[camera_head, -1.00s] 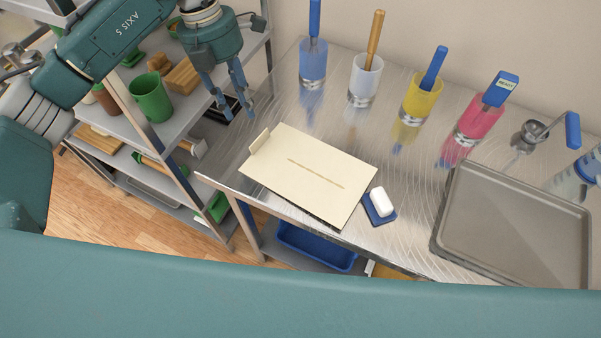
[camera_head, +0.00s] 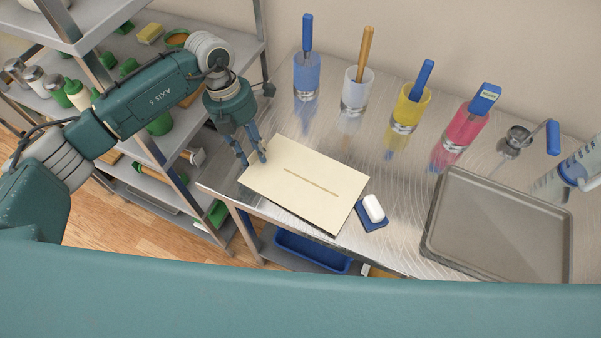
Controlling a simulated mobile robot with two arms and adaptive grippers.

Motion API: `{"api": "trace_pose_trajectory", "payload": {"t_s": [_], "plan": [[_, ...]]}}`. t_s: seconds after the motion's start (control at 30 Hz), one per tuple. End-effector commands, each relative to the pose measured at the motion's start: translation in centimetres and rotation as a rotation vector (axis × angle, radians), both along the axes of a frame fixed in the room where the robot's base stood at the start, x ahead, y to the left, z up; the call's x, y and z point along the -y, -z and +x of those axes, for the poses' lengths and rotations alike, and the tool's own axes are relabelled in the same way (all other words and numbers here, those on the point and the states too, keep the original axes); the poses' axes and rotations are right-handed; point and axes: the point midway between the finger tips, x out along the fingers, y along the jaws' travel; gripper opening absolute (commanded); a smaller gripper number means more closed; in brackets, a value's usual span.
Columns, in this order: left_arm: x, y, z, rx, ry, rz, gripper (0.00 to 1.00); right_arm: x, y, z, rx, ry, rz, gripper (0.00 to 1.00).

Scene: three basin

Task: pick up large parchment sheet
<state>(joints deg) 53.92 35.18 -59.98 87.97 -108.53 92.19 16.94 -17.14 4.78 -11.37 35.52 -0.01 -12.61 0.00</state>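The large parchment sheet (camera_head: 318,207) is a pale cream rectangle with a thin brown line across its middle. It lies flat at the left end of the steel table. My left gripper (camera_head: 254,162) points down at the sheet's upper left corner, with its two fingers apart. The small raised flap at that corner is now largely hidden at the fingers. I cannot tell whether the fingers touch it. My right gripper is not in view.
A white soap block (camera_head: 373,208) on a blue pad (camera_head: 371,222) sits right of the sheet. A grey tray (camera_head: 497,232) lies farther right on the steel table (camera_head: 400,245). Several coloured cups with brushes line the back. A shelf rack (camera_head: 183,192) stands left.

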Motion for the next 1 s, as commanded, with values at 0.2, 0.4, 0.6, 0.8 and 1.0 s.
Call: {"api": "trace_pose_trajectory", "payload": {"t_s": [0.2,0.4,0.6,0.8,1.0], "plan": [[0.0,0.0,0.0,0.000,0.000,0.000,0.14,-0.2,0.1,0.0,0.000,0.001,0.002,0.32],[0.0,0.0,0.0,0.000,0.000,0.001,0.00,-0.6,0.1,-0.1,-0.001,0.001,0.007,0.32],[0.0,0.0,0.0,0.000,0.000,0.001,0.00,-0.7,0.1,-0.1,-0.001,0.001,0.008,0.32],[-0.1,-0.5,0.1,0.002,0.000,0.000,0.00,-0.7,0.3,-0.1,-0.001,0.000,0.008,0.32],[-0.1,-2.7,0.2,0.006,0.000,0.000,0.00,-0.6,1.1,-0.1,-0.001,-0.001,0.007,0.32]]}}
